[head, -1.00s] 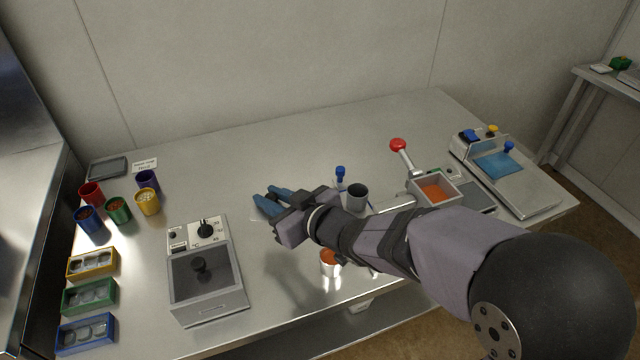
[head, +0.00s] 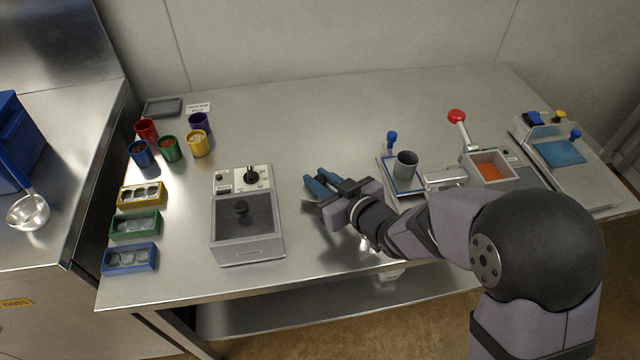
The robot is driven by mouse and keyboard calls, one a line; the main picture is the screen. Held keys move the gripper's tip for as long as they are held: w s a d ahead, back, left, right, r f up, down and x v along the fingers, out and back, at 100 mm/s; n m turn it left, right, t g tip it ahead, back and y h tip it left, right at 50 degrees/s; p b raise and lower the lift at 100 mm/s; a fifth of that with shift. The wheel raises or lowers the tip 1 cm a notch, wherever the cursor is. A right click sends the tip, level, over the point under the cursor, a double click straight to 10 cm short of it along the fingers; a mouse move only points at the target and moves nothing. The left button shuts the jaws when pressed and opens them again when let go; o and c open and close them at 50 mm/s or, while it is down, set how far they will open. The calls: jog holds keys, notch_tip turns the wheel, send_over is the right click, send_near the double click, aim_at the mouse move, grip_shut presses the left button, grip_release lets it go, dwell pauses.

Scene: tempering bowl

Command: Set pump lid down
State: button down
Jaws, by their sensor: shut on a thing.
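My gripper (head: 318,187) is over the middle of the steel table, to the right of the grey box with the dial. Its blue fingers point left and are shut. A thin pale grey edge (head: 308,208) shows just below the fingers; I take it to be the pump lid, held and mostly hidden by the gripper. I cannot tell whether it touches the table. A unit with a red-knobbed lever (head: 456,117) and an orange-filled square hopper (head: 490,167) stands to the right, partly behind my arm.
The grey box (head: 247,232) with a dark knobbed lid is close on the left. A blue-edged stand (head: 412,187) with a grey cup (head: 405,164) is to the right. Coloured cups and trays line the left side. The table's back middle (head: 310,120) is clear.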

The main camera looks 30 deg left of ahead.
jog(key=shift+f, duration=0.8)
jog(key=shift+f, duration=0.1)
jog(key=shift+f, duration=0.1)
jog(key=c, duration=1.6)
grip_release()
jog(key=shift+o, duration=0.2)
jog(key=shift+r, duration=0.25)
jog(key=v, duration=1.2)
